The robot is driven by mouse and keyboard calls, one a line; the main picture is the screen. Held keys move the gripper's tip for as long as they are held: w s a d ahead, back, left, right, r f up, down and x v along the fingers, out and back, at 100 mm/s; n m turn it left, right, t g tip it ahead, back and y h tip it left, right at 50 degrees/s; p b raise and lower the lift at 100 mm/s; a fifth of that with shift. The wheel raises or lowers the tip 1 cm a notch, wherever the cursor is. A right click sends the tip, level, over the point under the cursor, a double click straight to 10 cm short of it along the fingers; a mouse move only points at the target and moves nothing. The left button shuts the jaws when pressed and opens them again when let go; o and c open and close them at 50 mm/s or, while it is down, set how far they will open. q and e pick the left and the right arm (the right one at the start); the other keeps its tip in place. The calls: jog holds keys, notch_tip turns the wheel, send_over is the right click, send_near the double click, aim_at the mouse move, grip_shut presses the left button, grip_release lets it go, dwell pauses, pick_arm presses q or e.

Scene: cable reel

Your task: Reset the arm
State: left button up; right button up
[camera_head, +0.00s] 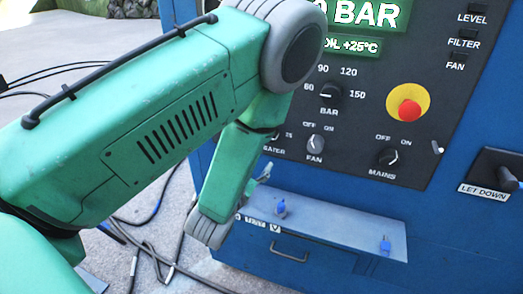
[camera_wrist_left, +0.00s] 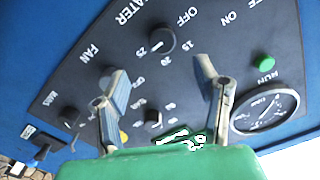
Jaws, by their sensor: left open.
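My left arm (camera_head: 150,130) is green and crosses the head view from the left, in front of a blue machine's control panel (camera_head: 355,125). My left gripper shows in the left wrist view (camera_wrist_left: 161,70), its two fingers apart with nothing between them. Behind the fingers are the panel's heater, fan and bar knobs; I cannot tell whether the fingers touch the panel. In the head view the gripper is mostly hidden behind my arm. My right gripper is in neither view.
A yellow-ringed red button (camera_head: 408,106), a fan knob (camera_head: 315,143) and a mains knob (camera_head: 388,157) are on the panel. A shelf with blue valves (camera_head: 281,207) juts out below. A let-down lever (camera_head: 495,170) is at right. Dark cables (camera_head: 150,250) lie on the floor.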

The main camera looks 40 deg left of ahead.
pick_arm(q)
jog(key=shift+s+d, duration=0.1)
jog(key=shift+s, duration=0.3)
